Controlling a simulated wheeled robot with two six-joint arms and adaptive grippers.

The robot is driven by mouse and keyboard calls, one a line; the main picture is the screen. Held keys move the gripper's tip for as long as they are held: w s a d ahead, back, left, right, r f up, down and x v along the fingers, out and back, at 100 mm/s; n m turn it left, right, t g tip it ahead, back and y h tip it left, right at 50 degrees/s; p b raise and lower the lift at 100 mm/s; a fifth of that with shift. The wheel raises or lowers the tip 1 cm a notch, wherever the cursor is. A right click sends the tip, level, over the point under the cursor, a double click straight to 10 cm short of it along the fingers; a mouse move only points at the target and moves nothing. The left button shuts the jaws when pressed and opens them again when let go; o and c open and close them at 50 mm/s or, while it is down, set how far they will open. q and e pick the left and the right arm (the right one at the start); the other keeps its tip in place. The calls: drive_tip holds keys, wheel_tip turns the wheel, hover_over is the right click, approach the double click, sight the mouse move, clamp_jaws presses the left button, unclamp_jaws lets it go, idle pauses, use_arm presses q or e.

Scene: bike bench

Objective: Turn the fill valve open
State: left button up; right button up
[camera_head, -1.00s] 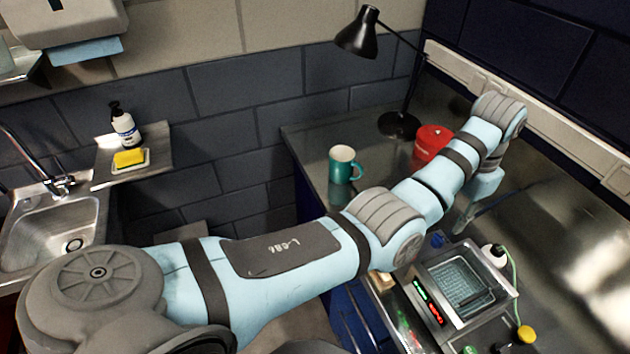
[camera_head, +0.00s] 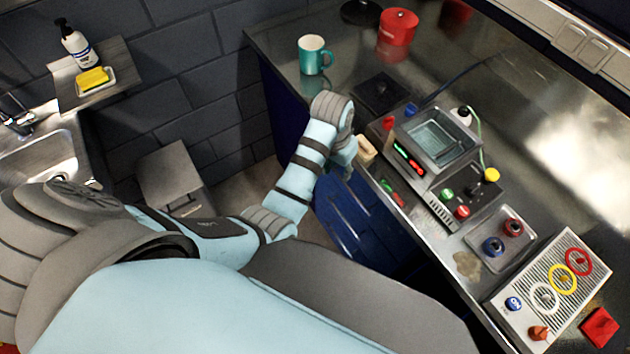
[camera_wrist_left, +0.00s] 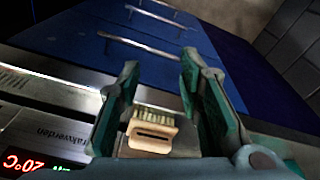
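A cleaning bath (camera_head: 438,137) with red and green lit digits stands on the steel bench. A blue knob (camera_head: 411,109) and a red knob (camera_head: 389,122) sit at its left back; green (camera_head: 446,194), red (camera_head: 462,211) and yellow (camera_head: 491,174) knobs sit at its front right. No readable label shows which is the fill valve. My left gripper (camera_head: 347,172) is at the bench's front edge, left of the bath, mostly hidden by its wrist. In the left wrist view its fingers (camera_wrist_left: 160,72) are open, with a wooden brush (camera_wrist_left: 152,135) seen between them, apparently not gripped. My right gripper is not in view.
A teal mug (camera_head: 314,54) and red can (camera_head: 397,27) stand behind. Blue drawers (camera_head: 355,220) are below the bench edge. The back right bench is clear.

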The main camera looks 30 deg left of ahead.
use_arm(q)
drive_tip(key=s+a+f, duration=0.2)
drive_tip(key=s+a, duration=0.1)
drive_tip(key=s, duration=0.2)
drive_tip(key=shift+f+n+t, duration=0.3)
drive_tip(key=shift+n, duration=0.1)
drive_tip(key=w+f+t, duration=0.4)
drive_tip(key=w+f, duration=0.2)
drive_tip(key=f, duration=0.1)
drive_tip(key=s+a+f+b, duration=0.1)
drive_tip(key=s+f+b, duration=0.1)
drive_tip(key=s+f, duration=0.45)
drive_tip(key=s+a+f+b, duration=0.15)
drive_tip(key=s+f, duration=0.25)
drive_tip(key=f, duration=0.6)
drive_tip(key=s+a+f+g, duration=0.1)
drive_tip(key=s+f, duration=0.3)
drive_tip(key=s, duration=0.6)
drive_tip(key=s+a+f+g+y+b, duration=0.1)
drive_tip(key=s+a+f+g, duration=0.1)
drive_tip(key=s, duration=0.8)
drive_tip(key=s+a+f+g+b, duration=0.1)
drive_tip(key=s+a+f, duration=0.2)
drive_tip(key=s+f, duration=0.3)
drive_tip(key=s, duration=0.3)
drive_tip(key=shift+s+f+n+g, duration=0.2)
drive_tip(key=shift+s+n+g, duration=0.2)
